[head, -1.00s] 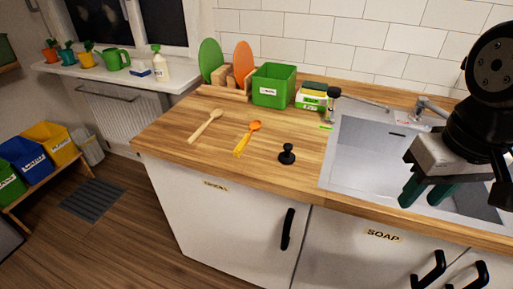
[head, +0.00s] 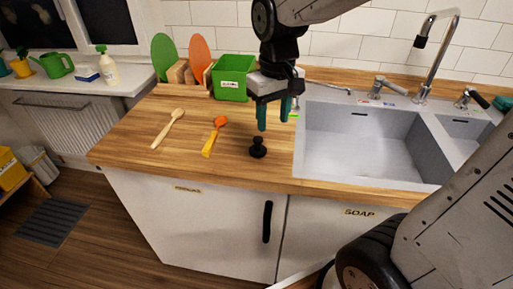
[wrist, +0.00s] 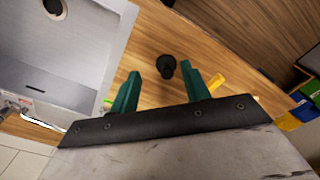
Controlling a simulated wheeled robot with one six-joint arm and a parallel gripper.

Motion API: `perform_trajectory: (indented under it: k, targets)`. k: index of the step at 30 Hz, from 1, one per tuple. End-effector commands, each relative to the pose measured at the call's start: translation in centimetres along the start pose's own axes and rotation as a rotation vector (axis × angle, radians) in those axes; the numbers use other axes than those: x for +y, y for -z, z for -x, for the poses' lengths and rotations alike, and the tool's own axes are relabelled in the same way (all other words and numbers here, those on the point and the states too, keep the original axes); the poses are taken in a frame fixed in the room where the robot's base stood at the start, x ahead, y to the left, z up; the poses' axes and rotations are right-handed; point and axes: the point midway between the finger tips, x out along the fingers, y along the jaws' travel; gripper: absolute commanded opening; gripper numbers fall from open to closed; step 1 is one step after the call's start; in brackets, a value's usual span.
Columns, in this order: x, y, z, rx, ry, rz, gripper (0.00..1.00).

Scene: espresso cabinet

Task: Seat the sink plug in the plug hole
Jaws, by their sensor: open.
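The black sink plug (head: 257,148) stands upright on the wooden worktop, left of the sink near the front edge. In the wrist view the plug (wrist: 166,66) shows beyond and between the two green fingers. My gripper (head: 274,120) is open and empty, above the worktop and close to the plug, with a gap between them. The steel sink (head: 365,140) lies to the right. In the wrist view a round plug hole (wrist: 54,8) shows in the basin floor at the top left. The hole cannot be made out in the head view.
A green bin (head: 232,78) stands at the back. The tall tap (head: 437,50) rises behind the sink. The worktop around the plug is clear.

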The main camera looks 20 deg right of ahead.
Motion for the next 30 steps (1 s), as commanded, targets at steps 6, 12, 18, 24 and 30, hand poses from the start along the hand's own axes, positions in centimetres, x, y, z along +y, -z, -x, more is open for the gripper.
perform_trajectory:
  k: [6,12,18,24,30]
  targets:
    - [-0.3,4.4,-3.0,-0.026,0.004,0.041,0.47]
    - [-0.6,5.5,-4.5,-0.03,0.004,0.053,0.47]
    - [-0.5,5.4,-6.8,-0.031,0.004,0.052,0.47]
    - [-0.4,5.7,-9.8,-0.032,0.004,0.052,0.47]
    - [-0.4,5.7,-11.5,-0.029,0.004,0.052,0.47]
